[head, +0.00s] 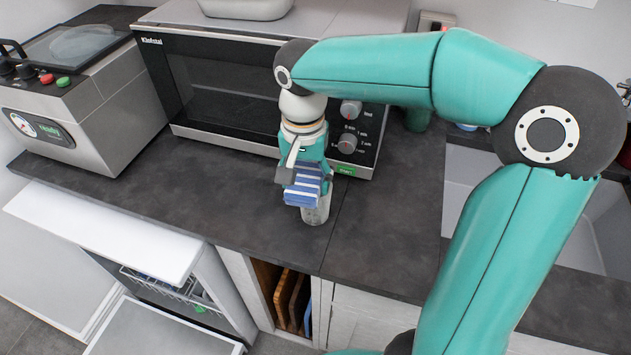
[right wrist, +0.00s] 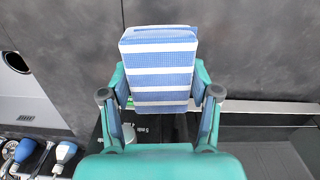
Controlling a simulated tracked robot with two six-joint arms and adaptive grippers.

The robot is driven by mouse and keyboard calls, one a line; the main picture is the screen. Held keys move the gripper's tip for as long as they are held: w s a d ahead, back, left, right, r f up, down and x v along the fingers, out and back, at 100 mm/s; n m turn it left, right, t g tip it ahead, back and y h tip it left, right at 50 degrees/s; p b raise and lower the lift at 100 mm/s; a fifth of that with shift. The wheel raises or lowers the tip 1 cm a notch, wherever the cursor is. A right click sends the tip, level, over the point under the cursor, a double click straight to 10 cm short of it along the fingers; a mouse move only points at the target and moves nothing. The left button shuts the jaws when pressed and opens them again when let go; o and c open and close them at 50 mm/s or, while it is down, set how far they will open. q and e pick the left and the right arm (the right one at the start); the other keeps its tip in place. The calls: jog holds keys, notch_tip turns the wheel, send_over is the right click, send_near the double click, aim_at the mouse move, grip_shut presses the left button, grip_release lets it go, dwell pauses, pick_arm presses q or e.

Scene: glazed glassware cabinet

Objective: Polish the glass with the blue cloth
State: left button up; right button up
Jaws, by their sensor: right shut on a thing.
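A blue cloth with white stripes (head: 302,186) is held between the fingers of my right gripper (head: 304,172) above the dark countertop. It also shows in the right wrist view (right wrist: 160,70), folded into a thick pad between the two fingers. A clear glass (head: 318,211) stands upright on the countertop, directly below and slightly right of the cloth. The cloth and gripper hide its upper part, and I cannot tell whether the cloth touches it. The glass does not show in the right wrist view. My left gripper is not in view.
A steel oven (head: 225,90) with knobs stands close behind the gripper. A vacuum machine (head: 85,105) is at the left, and a sink (head: 565,225) is at the right behind my arm. An open dishwasher (head: 165,285) sits below the front edge. The countertop (head: 200,190) left of the glass is clear.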

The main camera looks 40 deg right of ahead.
aim_at(306, 177)
jog(key=shift+r+p, duration=3)
jog(key=shift+r, duration=0.6)
jog(key=shift+f, duration=0.1)
